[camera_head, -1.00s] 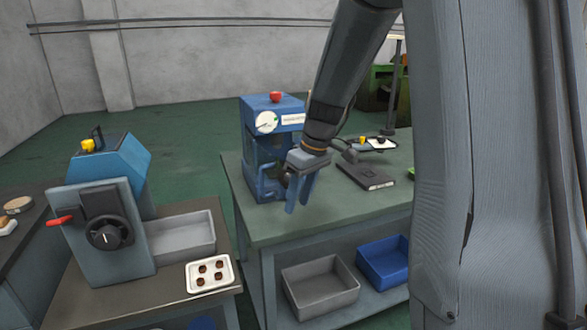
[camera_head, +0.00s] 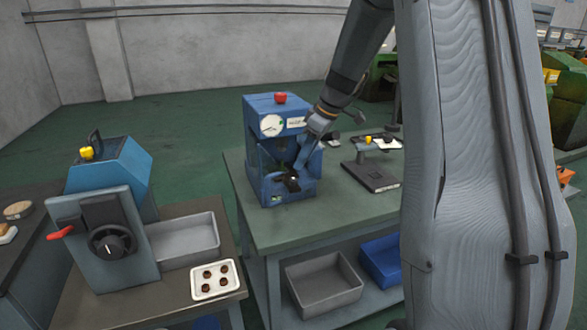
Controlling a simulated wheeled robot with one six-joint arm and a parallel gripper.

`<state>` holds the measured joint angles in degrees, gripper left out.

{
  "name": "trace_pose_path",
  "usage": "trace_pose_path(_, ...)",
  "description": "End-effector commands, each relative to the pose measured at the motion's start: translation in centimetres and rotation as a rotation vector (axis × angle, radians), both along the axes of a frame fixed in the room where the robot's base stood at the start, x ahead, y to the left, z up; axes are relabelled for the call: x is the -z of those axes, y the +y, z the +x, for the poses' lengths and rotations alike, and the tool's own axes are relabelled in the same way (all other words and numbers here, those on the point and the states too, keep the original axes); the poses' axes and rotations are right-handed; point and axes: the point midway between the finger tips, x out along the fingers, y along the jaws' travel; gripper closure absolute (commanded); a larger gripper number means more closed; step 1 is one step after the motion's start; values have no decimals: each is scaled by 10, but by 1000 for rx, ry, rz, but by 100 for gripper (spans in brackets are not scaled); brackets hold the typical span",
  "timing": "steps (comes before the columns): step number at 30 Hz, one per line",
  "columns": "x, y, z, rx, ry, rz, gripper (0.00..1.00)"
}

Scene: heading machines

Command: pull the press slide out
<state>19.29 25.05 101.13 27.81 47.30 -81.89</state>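The blue press (camera_head: 262,105) stands on the green-topped table, with a red button on top and a round white gauge on its front. A dark part that looks like the slide (camera_head: 291,184) shows low in the press's front opening, with a small light spot on it. My gripper (camera_head: 299,166) reaches down from the upper right in front of the opening, its fingertips just above or at the dark part. I cannot tell whether they touch it. The fingers overlap in this view, so their gap is hidden.
A dark flat device (camera_head: 370,176) stands right of the press on the table (camera_head: 310,225). Grey (camera_head: 325,284) and blue (camera_head: 382,262) bins sit on the shelf below. At left are another machine (camera_head: 105,245), a grey tray (camera_head: 185,240) and a white tray (camera_head: 230,268). The tabletop's front is clear.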

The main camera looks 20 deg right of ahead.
Motion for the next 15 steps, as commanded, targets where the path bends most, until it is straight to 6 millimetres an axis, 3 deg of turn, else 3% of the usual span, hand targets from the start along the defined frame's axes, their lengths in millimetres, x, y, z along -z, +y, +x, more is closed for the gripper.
trace_pose_path(4, 8, 0, 4, -6, -4, 1, 62)
trace_pose_path(15, 57, 15, 18, -5, -1, 1, 62)
